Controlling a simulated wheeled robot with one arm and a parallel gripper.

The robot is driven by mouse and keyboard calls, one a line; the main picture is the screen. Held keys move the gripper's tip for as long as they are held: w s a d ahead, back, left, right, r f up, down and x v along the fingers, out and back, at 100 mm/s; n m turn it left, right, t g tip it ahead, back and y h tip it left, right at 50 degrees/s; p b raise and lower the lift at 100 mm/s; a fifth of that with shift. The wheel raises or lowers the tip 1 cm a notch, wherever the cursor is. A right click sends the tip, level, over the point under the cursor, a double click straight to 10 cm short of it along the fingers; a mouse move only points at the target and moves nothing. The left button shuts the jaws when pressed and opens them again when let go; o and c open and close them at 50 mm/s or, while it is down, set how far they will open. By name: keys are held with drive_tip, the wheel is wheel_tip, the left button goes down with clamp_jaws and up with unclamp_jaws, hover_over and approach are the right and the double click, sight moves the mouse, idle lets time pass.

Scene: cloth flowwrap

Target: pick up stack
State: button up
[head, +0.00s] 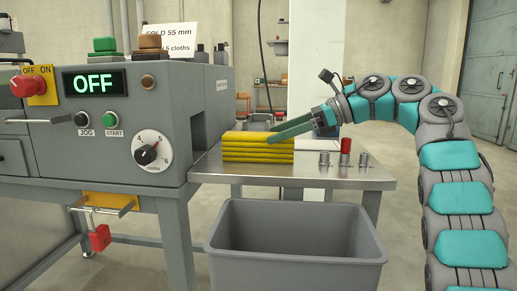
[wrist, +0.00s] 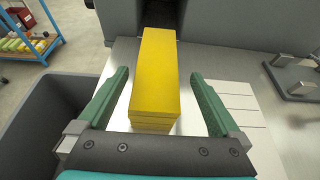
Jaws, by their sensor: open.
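A stack of folded yellow cloths (head: 257,147) lies on the steel outfeed table (head: 330,178) beside the grey machine. In the wrist view the stack (wrist: 156,75) stands between my gripper's two green fingers, with a gap on each side. My gripper (head: 275,133) is open, reaching in from the right at about the height of the stack's top. In the wrist view my gripper (wrist: 160,88) has no contact with the cloths that I can see. The head view does not show clearly how low the fingertips are.
A grey bin (head: 295,245) stands on the floor below the table's front edge. A red-topped post (head: 346,146) and metal posts stand on the table's right part. The machine's control box (head: 110,120) reads OFF. A shelf cart (wrist: 30,38) shows at upper left.

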sight(269, 134)
drive_tip(key=x, duration=0.1)
drive_tip(key=b+x, duration=0.1)
drive_tip(key=x, duration=0.1)
drive_tip(key=shift+s+r, duration=0.15)
drive_tip(key=shift+s, duration=0.15)
drive_tip(key=shift+x, duration=0.75)
drive_tip(key=shift+w, duration=0.1)
drive_tip(key=c, duration=1.4)
drive_tip(key=shift+o, duration=0.2)
drive_tip(key=shift+r, duration=0.15)
